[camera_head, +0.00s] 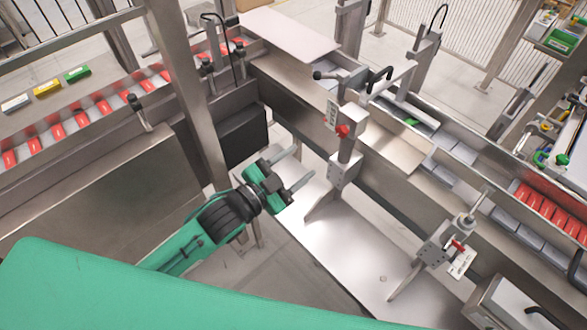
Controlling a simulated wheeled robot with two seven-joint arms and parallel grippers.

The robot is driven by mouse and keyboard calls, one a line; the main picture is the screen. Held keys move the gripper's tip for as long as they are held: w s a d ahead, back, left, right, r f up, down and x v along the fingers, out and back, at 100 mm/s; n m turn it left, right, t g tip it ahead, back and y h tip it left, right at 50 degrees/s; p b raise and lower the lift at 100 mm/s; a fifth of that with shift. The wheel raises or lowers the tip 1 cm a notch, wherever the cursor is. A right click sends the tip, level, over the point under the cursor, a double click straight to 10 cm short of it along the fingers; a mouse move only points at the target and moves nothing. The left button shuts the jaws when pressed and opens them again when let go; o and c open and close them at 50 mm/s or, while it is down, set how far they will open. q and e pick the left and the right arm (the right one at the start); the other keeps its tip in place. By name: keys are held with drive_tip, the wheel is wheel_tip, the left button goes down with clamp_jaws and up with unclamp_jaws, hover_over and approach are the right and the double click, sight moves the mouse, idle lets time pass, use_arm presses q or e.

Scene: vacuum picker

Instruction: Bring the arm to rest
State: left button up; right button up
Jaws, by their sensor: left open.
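My left arm is green with a black wrist and reaches in from the lower left. Its gripper (298,168) is open, with two grey fingers spread apart and nothing between them. The fingers point up and to the right, over the pale panel (320,235) below the machine. The gripper is left of the grey bracket with a red knob (343,131) and appears apart from it. My right gripper is out of view.
A conveyor (60,145) with several red packs runs along the left. A metal post (185,80) stands left of the gripper. The machine's rail (395,180) runs down to the right, with a clamp bracket (445,240) on it. More red packs (545,208) lie at right.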

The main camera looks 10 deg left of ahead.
use_arm(q)
drive_tip(key=shift+s+a, duration=0.15)
drive_tip(key=shift+s, duration=0.1)
idle(0.3)
